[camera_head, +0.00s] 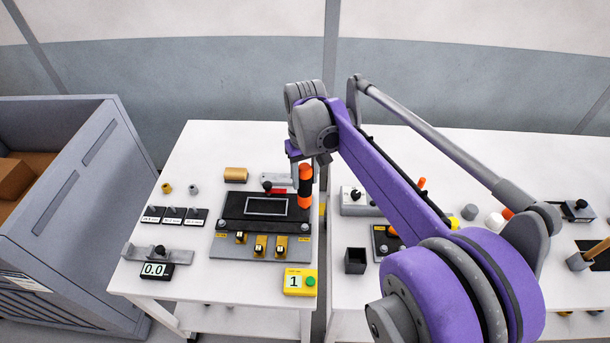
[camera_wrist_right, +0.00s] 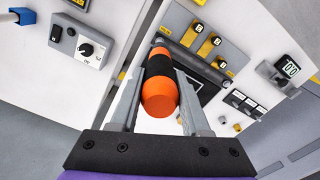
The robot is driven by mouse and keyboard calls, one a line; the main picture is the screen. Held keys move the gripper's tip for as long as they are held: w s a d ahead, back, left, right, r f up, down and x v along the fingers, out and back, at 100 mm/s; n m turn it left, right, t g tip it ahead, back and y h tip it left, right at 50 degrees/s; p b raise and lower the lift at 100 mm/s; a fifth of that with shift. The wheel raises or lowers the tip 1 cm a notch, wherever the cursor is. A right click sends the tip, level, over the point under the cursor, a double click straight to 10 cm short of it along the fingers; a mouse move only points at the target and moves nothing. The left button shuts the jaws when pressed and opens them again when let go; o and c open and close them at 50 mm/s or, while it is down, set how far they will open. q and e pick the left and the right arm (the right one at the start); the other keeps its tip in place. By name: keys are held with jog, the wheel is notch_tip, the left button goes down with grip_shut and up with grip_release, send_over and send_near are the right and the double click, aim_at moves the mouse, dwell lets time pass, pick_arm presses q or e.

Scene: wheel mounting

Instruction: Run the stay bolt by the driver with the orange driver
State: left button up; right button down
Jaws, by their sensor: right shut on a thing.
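The orange driver (camera_head: 306,172) has a black band and stands about upright at the right edge of the black and grey fixture (camera_head: 230,247). My right gripper (camera_head: 309,157) is shut on its upper part. In the right wrist view the driver (camera_wrist_right: 160,93) sits between the two fingers of my right gripper (camera_wrist_right: 160,108), its far end over the fixture's corner. My left gripper is not in view.
A 0.0 display (camera_head: 157,270) and labelled blocks (camera_head: 174,215) lie left. A dark open cup (camera_head: 355,261) stands right. The table's front left is mostly clear.

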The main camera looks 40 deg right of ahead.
aim_at(305, 196)
jog(key=shift+f+b, duration=1.6)
jog(key=shift+f, duration=1.3)
jog(key=shift+f+b, duration=0.3)
jog(key=shift+f, duration=0.65)
jog(key=c, duration=0.9)
grip_release()
grip_shut()
